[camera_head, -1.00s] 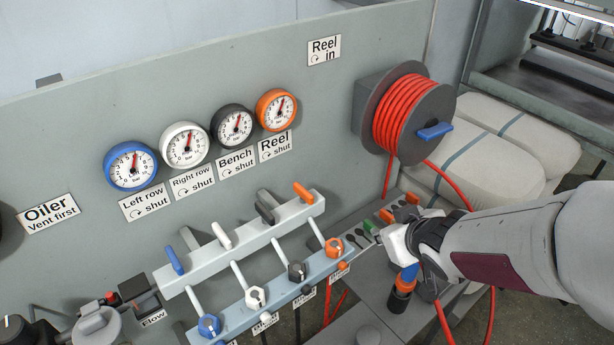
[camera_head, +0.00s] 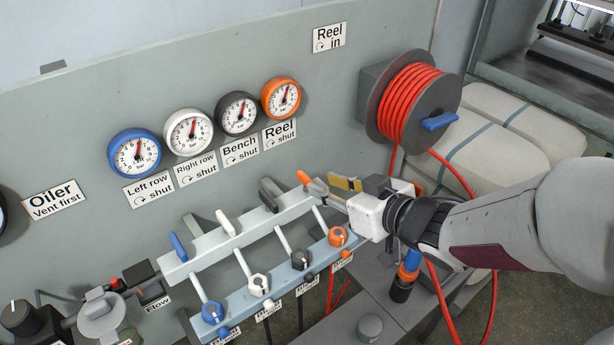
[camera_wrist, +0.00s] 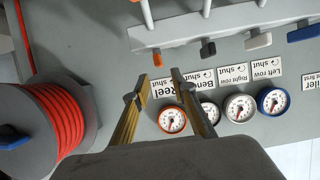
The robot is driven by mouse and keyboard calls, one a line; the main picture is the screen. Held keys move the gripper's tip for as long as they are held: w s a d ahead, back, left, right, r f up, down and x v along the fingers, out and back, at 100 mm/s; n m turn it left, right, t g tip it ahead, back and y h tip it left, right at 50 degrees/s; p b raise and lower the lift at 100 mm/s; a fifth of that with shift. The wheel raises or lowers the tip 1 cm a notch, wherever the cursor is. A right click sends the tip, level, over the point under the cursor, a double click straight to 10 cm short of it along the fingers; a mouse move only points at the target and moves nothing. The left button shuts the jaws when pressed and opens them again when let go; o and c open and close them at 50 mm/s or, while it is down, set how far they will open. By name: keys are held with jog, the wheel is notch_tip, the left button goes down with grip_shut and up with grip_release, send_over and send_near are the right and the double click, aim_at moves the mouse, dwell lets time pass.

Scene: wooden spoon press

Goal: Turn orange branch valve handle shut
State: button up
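The orange branch valve handle (camera_head: 303,177) is at the right end of the upper light-grey manifold (camera_head: 228,237). In the head view its lower part is hidden behind my gripper (camera_head: 320,188), which has its fingers at that end of the manifold. In the wrist view, the orange handle (camera_wrist: 157,57) shows just beyond the gap between the two fingertips of my gripper (camera_wrist: 161,78). The fingers are apart with nothing held between them. I cannot tell whether either finger touches the handle. The orange gauge (camera_head: 281,98) and the "Reel shut" label (camera_head: 279,132) are above the handle.
Black (camera_head: 271,193), white (camera_head: 226,224) and blue (camera_head: 178,246) handles sit along the manifold to the left. An orange knob (camera_head: 338,236) is below. A red hose reel (camera_head: 411,106) with a blue crank stands to the right. The panel below the gauges is flat.

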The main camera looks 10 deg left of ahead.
aim_at(308, 178)
jog(key=shift+w+f, duration=0.1)
jog(key=shift+x, duration=3.8)
grip_shut()
